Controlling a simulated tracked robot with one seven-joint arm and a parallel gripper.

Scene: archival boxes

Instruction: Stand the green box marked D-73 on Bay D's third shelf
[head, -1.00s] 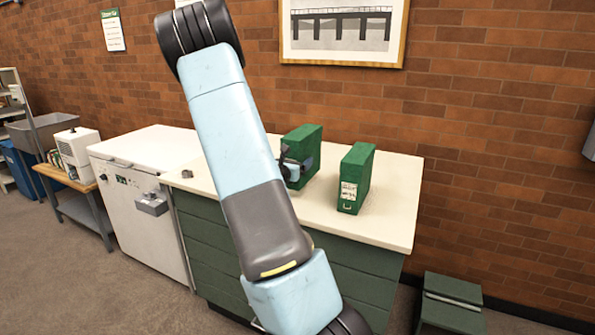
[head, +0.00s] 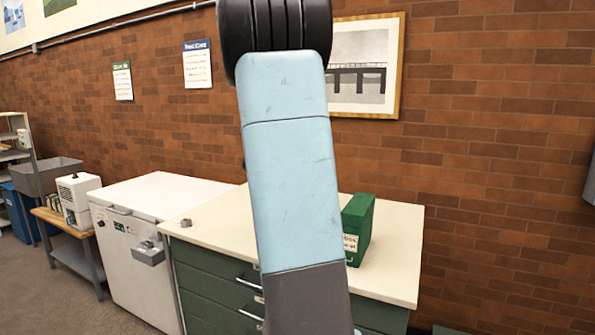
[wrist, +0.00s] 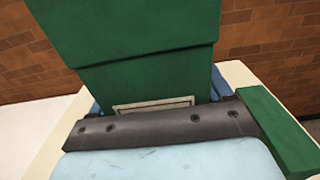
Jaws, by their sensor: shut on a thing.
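A large green box (wrist: 130,30) fills the top of the wrist view. It has a pale label frame low on its near face, and no marking is readable. My gripper (wrist: 155,98) is shut on this box, with blue fingers at its two sides. In the head view my arm hides the gripper and the held box. A second green box (head: 358,232) stands upright on the counter, right of my arm. Its label is partly covered and I cannot read it. It also shows at the right of the wrist view (wrist: 275,130). Bay D's shelf is not identifiable.
The cream counter (head: 395,270) has green drawers below. A white chest unit (head: 135,275) adjoins it at left, then a low wooden bench (head: 75,225) with a white appliance (head: 78,195). Shelving (head: 12,150) stands at far left. A brick wall closes the back.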

